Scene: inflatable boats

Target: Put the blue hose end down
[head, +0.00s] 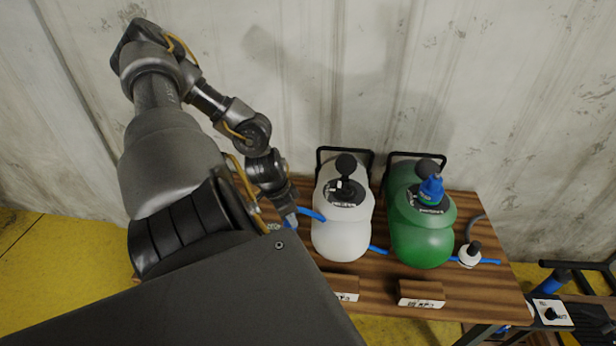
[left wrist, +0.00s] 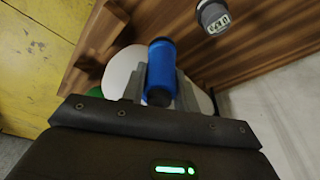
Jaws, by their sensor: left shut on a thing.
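My left gripper (head: 290,220) is at the left part of the wooden table, left of the white tank (head: 345,232). It is shut on the blue hose end, which shows as a blue cylinder (left wrist: 161,66) between the grey fingers (left wrist: 160,92) in the left wrist view. The blue hose (head: 312,214) runs right from the gripper, passes behind the white tank and shows again between the tanks and to the right of the green tank (head: 422,243). I cannot tell whether the hose end touches the table. My right gripper is not in view.
The wooden table (head: 377,283) stands against a pale wall. Two labelled wooden blocks (head: 421,291) sit at its front edge. A blue-topped fitting (head: 431,188) is on the green tank, and a white fitting (head: 469,257) is at the right. A grey connector (left wrist: 213,16) shows in the left wrist view.

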